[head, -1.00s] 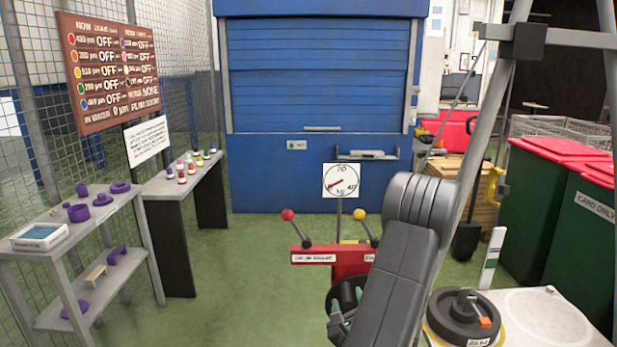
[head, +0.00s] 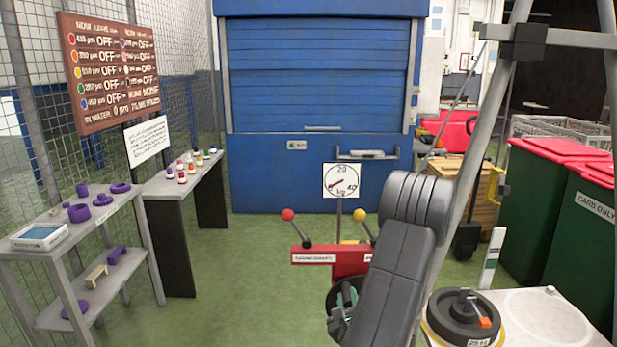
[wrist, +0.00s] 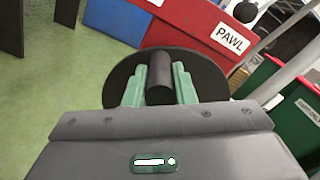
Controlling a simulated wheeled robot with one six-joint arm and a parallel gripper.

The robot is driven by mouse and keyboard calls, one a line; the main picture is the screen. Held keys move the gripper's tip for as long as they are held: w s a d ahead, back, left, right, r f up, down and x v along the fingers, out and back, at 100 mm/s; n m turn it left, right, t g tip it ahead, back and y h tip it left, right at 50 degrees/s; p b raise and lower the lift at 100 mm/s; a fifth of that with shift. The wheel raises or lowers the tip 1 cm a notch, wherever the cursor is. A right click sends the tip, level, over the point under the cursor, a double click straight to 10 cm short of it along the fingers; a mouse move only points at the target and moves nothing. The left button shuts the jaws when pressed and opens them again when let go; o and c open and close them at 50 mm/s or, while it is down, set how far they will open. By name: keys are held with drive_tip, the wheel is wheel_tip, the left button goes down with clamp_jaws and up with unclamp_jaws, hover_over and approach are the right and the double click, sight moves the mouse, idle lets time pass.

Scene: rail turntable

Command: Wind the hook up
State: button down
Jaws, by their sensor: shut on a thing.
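My gripper (wrist: 159,88) is shut on a black cylindrical crank handle (wrist: 159,80), with a green fingertip on each side of it. Behind the handle is a dark round crank disc (wrist: 118,82) on the red winch box (wrist: 190,25). In the head view the winch (head: 325,262) stands at the lower middle, and my gripper (head: 346,303) is at its front, partly hidden by my arm. A PAWL label (wrist: 230,39) is on the box. One lever has a red knob (head: 288,215), the other a yellow knob (head: 359,215). I cannot make out the hook.
A kg dial (head: 341,181) stands behind the winch. A black weight (head: 463,318) sits on the pale table (head: 560,325) at right, near a slanting grey frame leg (head: 487,120). Shelves (head: 75,240) stand at left. Green floor between is clear.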

drive_tip(key=shift+d+r+m+p, duration=0.3)
drive_tip(key=shift+d+m, duration=0.15)
drive_tip(key=shift+m, duration=0.15)
drive_tip(key=shift+d+r+m+p, duration=0.25)
drive_tip(key=shift+d+m, duration=0.2)
drive_tip(key=shift+m, duration=0.15)
drive_tip(key=shift+d+m, duration=0.35)
drive_tip(key=shift+m, duration=0.15)
drive_tip(key=shift+r, duration=0.1)
drive_tip(key=shift+d+r+m+p, duration=0.2)
drive_tip(key=shift+d+m+p, duration=0.25)
drive_tip(key=shift+d+m, duration=0.4)
drive_tip(key=c, duration=1.6)
unclamp_jaws()
drive_tip(key=shift+d+m, duration=0.1)
drive_tip(key=shift+m, duration=0.25)
drive_tip(key=o, duration=0.6)
drive_tip(key=shift+f, duration=0.1)
